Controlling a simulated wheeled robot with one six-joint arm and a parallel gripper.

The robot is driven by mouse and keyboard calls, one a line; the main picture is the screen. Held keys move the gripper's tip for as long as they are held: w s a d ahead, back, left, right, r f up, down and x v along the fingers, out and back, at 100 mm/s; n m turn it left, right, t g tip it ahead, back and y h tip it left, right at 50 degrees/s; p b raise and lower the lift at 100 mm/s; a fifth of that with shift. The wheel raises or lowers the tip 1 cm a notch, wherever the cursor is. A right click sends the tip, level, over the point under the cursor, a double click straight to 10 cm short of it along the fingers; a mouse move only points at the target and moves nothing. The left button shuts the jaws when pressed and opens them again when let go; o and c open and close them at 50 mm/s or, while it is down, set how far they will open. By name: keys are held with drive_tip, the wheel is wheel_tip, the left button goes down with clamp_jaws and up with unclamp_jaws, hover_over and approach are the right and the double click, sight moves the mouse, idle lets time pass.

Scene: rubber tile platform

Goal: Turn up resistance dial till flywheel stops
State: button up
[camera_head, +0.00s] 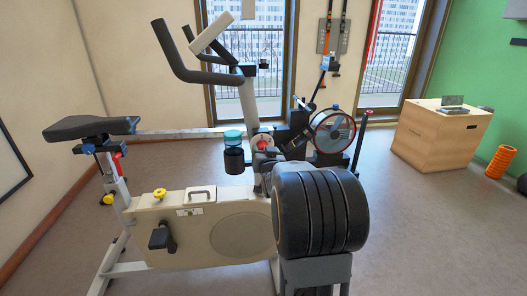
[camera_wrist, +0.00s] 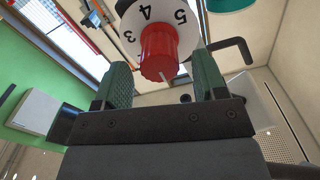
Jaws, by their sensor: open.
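The red resistance dial (camera_wrist: 159,52) shows large in the wrist view, in front of a white plate (camera_wrist: 181,20) with the numbers 3, 4 and 5 visible. My gripper (camera_wrist: 161,64) is open, with one green finger on each side of the dial in the picture. I cannot tell whether either finger touches it. The dial also shows small and red in the head view (camera_head: 262,144), on the bike's front post. A round wheel with a red rim (camera_head: 332,131), perhaps the flywheel, stands behind the bike; I cannot tell whether it turns.
The beige exercise bike (camera_head: 190,228) fills the middle, with a black saddle (camera_head: 92,127) at left and handlebars (camera_head: 190,66) above. A dark bottle with a turquoise top (camera_head: 233,158) sits close to the dial. A wooden box (camera_head: 440,137) stands at right. Floor between is clear.

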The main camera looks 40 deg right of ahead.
drive_tip(key=shift+x, duration=1.1)
drive_tip(key=c, duration=0.9)
